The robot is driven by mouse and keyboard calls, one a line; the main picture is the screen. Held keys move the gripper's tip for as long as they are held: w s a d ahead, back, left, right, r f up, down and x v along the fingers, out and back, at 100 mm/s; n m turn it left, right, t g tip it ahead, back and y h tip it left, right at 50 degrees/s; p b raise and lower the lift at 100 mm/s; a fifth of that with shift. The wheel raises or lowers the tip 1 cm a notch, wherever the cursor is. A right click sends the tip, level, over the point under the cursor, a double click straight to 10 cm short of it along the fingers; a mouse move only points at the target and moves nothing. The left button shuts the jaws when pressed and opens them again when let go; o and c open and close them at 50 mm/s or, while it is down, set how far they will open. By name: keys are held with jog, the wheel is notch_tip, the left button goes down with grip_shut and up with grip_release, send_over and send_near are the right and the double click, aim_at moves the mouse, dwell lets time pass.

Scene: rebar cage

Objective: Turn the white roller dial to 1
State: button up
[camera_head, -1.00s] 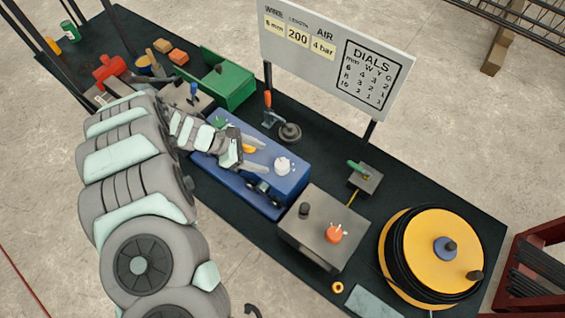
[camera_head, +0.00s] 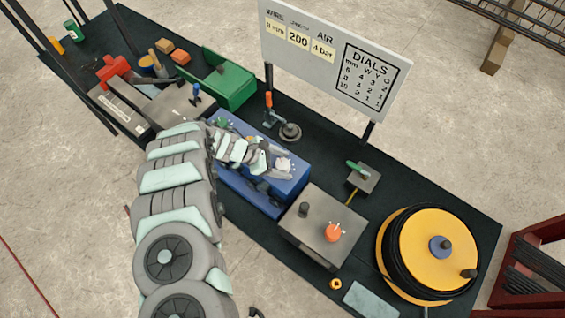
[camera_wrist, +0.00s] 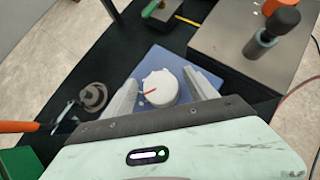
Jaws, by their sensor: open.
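The white roller dial (camera_wrist: 160,88) sits on top of the blue machine (camera_wrist: 207,76). Its red pointer mark points to the left in the wrist view. My gripper (camera_wrist: 158,88) is open, with one pale finger on each side of the dial. A gap shows on the dial's right; I cannot tell whether either finger touches it. In the head view my gripper (camera_head: 281,166) is over the right part of the blue machine (camera_head: 291,188), and the dial (camera_head: 284,164) shows between the fingers.
A grey box (camera_head: 323,228) with an orange knob (camera_head: 333,232) and a black lever stands to the right. A clamp with an orange handle (camera_head: 269,100) stands behind the blue machine. A green-handled switch (camera_head: 357,168) and yellow wire spool (camera_head: 440,245) are farther right.

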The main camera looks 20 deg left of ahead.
jog(key=c, duration=1.3)
jog(key=shift+f, duration=0.1)
jog(key=shift+c, duration=0.2)
